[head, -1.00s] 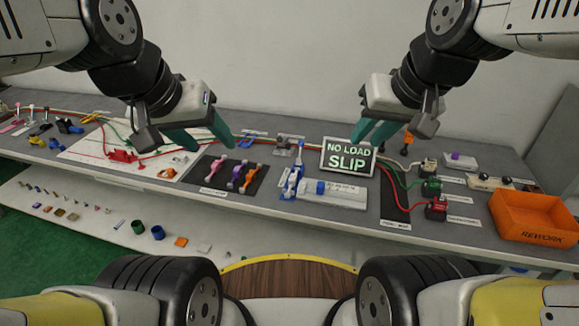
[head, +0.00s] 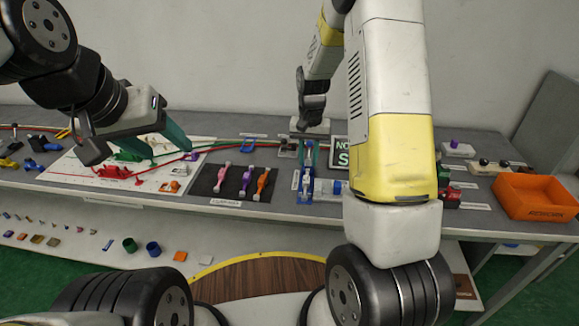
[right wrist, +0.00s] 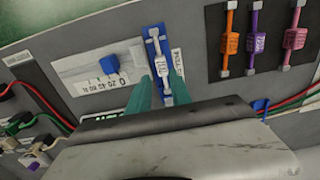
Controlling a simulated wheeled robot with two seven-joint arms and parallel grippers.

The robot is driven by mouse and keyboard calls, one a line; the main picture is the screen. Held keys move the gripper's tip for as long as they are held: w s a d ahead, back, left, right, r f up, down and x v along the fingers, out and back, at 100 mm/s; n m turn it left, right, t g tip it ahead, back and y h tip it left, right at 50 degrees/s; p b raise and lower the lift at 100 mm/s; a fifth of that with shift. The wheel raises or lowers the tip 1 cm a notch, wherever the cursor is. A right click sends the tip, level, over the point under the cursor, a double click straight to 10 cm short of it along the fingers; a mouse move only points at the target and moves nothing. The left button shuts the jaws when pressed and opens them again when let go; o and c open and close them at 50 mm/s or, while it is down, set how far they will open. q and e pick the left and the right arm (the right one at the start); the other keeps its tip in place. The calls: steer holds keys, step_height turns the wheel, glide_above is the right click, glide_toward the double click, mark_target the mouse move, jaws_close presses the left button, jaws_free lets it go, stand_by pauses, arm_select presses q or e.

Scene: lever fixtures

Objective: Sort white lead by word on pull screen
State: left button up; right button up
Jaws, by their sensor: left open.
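A white lead (head: 307,180) lies lengthwise on a narrow blue fixture (right wrist: 155,38) near the middle of the bench. In the right wrist view the white lead (right wrist: 167,72) lies between the teal fingers of my right gripper (right wrist: 161,85), which stand apart with small gaps beside it. In the head view my right gripper (head: 308,150) is over the far part of the blue fixture. My left gripper (head: 165,148) is open and empty above the white board on the left.
A dark mat (head: 210,183) holds pink, purple and orange leads left of the blue fixture. A pale panel with a blue knob (right wrist: 109,64) lies beside the fixture. The orange REWORK bin (head: 535,196) stands at the right. Red and green connector blocks are partly hidden behind my right arm.

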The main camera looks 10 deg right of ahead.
mark_target(306, 179)
steer(key=f, duration=0.8)
steer(key=shift+w+f, duration=0.1)
steer(key=shift+w, duration=0.2)
jaws_close()
